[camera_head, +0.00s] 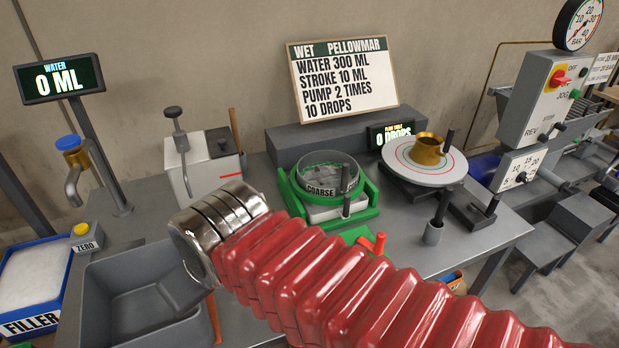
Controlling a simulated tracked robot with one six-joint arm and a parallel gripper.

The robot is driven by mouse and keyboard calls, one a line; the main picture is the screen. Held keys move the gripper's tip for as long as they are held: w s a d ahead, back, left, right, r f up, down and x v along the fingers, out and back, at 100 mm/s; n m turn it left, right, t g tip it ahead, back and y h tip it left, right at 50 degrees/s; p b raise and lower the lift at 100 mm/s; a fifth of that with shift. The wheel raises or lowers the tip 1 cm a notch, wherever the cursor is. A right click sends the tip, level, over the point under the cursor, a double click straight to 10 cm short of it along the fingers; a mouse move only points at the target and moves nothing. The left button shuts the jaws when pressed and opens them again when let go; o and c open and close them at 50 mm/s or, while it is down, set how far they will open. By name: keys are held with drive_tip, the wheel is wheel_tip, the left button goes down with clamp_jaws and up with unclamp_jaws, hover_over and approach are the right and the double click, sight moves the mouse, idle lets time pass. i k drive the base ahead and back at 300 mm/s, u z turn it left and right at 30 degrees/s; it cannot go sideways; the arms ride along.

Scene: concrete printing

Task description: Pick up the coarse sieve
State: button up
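The coarse sieve (322,189) is a round grey pan with a label reading "COARSE". It sits upright in a green stand (366,205) on the grey bench, near the middle of the view. A dark upright handle (346,178) shows at its right front. A white block shows below the sieve inside the stand. A thick red ribbed tube with a chrome end crosses the foreground and ends left of the sieve, apart from it in the picture. No gripper fingers show, so I cannot see whether anything is held.
A flow table (446,172) with a brass ring (428,149) stands right of the sieve. A white dispenser (205,165) with a lever stands left. A sink (135,290) and filler bin (35,285) are front left. A recipe board (345,82) stands behind the sieve.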

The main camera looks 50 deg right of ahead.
sight(329, 163)
drive_tip(key=u, duration=1.05)
drive_tip(key=k, duration=1.45)
drive_tip(key=z, duration=1)
drive_tip(key=i, duration=0.55)
drive_tip(key=z, duration=0.05)
